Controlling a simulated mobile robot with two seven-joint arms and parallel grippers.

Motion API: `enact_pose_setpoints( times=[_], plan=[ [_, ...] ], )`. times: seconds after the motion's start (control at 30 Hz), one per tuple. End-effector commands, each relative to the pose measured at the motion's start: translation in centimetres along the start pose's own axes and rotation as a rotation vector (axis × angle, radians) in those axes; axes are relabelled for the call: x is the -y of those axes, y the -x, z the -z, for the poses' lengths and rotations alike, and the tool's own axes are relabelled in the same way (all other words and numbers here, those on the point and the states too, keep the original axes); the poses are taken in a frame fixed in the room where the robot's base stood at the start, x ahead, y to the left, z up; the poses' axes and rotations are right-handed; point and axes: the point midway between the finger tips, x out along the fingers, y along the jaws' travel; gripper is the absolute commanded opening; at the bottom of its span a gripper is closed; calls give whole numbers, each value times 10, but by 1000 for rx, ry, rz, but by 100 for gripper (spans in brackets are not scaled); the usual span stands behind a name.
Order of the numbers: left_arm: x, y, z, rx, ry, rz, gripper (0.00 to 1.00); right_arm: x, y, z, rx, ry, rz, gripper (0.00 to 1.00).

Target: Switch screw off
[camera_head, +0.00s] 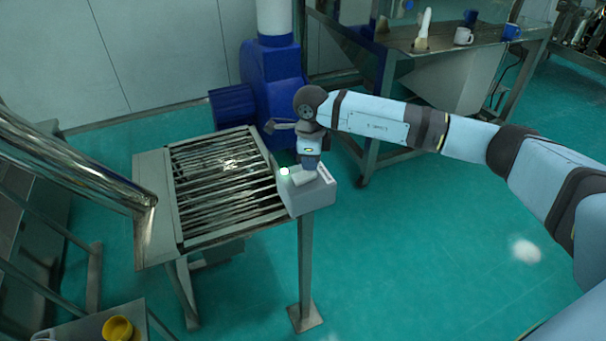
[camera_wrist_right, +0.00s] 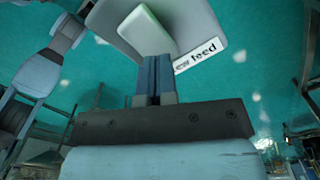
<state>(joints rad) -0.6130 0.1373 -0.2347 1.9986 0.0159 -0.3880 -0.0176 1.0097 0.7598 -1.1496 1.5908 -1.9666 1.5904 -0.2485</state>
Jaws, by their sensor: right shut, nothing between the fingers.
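The grey control box (camera_head: 318,196) stands on a post at the right edge of a slatted metal table. A small pale green light (camera_head: 284,171) glows on its top. In the wrist view the pale, slightly green rocker switch (camera_wrist_right: 148,30) sits on the box's face beside a label reading "ew feed" (camera_wrist_right: 196,58), its start hidden. My right gripper (camera_head: 308,163) points down over the box top. Its closed, empty fingers (camera_wrist_right: 157,62) are at the lower edge of the switch; I cannot tell whether they touch it. My left gripper is not in view.
A blue machine (camera_head: 272,85) stands behind. A back table holds a white mug (camera_head: 462,36) and blue mug (camera_head: 511,32). A yellow cup (camera_head: 117,328) sits lower left. Green floor is open at right.

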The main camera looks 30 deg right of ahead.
Motion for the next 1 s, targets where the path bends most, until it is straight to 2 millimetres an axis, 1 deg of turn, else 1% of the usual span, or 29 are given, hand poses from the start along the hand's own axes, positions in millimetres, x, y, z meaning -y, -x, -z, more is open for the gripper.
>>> enact_pose_setpoints(
  times=[1.0],
  plan=[
    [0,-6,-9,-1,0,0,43,0,-16,0,0,0,0,0]
  ],
)
